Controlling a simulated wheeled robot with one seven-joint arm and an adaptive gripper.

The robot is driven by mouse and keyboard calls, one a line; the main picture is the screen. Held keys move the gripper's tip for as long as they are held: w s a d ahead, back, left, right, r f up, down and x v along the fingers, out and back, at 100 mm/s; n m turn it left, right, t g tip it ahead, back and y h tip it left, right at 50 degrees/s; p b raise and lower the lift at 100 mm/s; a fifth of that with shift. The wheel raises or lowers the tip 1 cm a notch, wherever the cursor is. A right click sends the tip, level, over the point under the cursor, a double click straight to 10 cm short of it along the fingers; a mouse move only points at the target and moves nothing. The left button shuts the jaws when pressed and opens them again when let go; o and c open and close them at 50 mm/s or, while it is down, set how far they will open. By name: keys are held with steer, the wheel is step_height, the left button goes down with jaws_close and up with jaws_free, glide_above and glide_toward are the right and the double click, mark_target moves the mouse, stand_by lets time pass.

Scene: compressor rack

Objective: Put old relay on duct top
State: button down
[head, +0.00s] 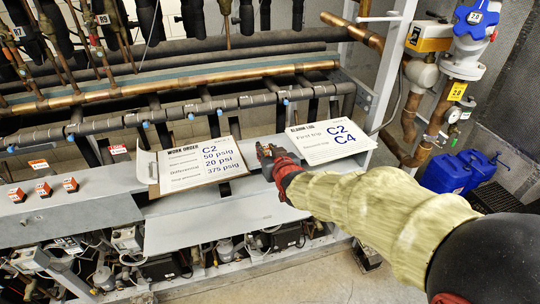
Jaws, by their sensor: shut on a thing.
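My gripper (266,153) is in the middle of the head view, at the end of my arm reaching in from the lower right. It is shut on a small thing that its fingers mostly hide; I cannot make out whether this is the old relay. The gripper is over the grey ledge between two white sheets. The long grey flat surface (190,228), perhaps the duct top, runs below and to the left of it. I cannot tell the height of the gripper above this surface.
The work order clipboard (190,168) is left of the gripper, and the alarm log sheet (328,141) is right. Small orange-topped boxes (43,189) stand in a row at far left. Copper pipes (170,83) run behind. Blue jugs (447,175) stand on the right.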

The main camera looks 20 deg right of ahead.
steer(key=x, duration=0.3)
steer(key=r+x, duration=0.1)
steer(key=x, duration=0.2)
steer(key=shift+w+r+p, duration=0.1)
steer(key=shift+w+p, duration=0.3)
steer(key=shift+w, duration=0.1)
steer(key=shift+w+f+b, duration=0.3)
steer(key=shift+f+b, duration=0.45)
steer(key=shift+f, duration=0.1)
steer(key=shift+f+b, duration=0.5)
steer(key=shift+f, duration=0.05)
steer(key=shift+s+f+b, duration=0.1)
steer(key=shift+b, duration=0.35)
steer(key=c, duration=1.6)
jaws_free()
steer(key=shift+o, duration=0.2)
